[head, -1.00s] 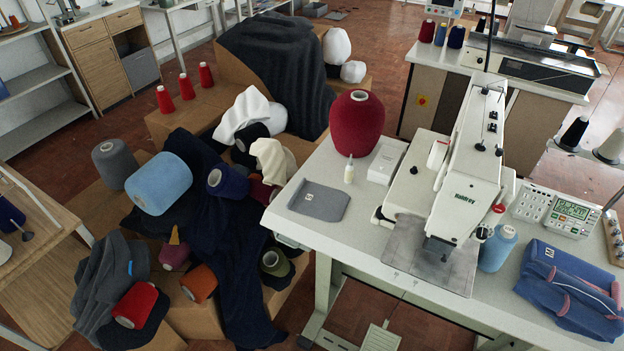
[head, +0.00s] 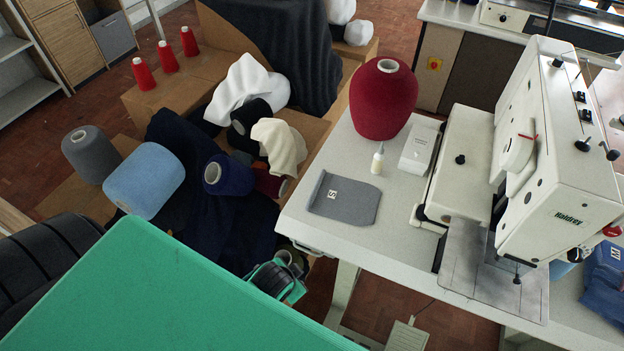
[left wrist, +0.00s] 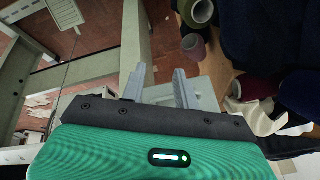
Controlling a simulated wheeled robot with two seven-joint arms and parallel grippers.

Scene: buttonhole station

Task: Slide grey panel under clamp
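The grey panel (head: 360,203), a small flat piece of cloth with a white size label, lies flat on the white table left of the buttonhole machine (head: 560,150). The machine's clamp area (head: 515,268) is at the lower front of its head, above a grey metal plate (head: 462,262). The panel is apart from the plate. My left arm, green, comes in from the lower left of the head view, left of and below the panel. My left gripper (left wrist: 158,78) shows two separated fingers with nothing between them. My right gripper is in neither view.
A dark red yarn cone (head: 383,100), a small white bottle (head: 377,160) and a white box (head: 419,148) stand behind the panel. Boxes with yarn cones and cloth fill the floor left of the table. The table's near left edge (head: 300,240) is clear.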

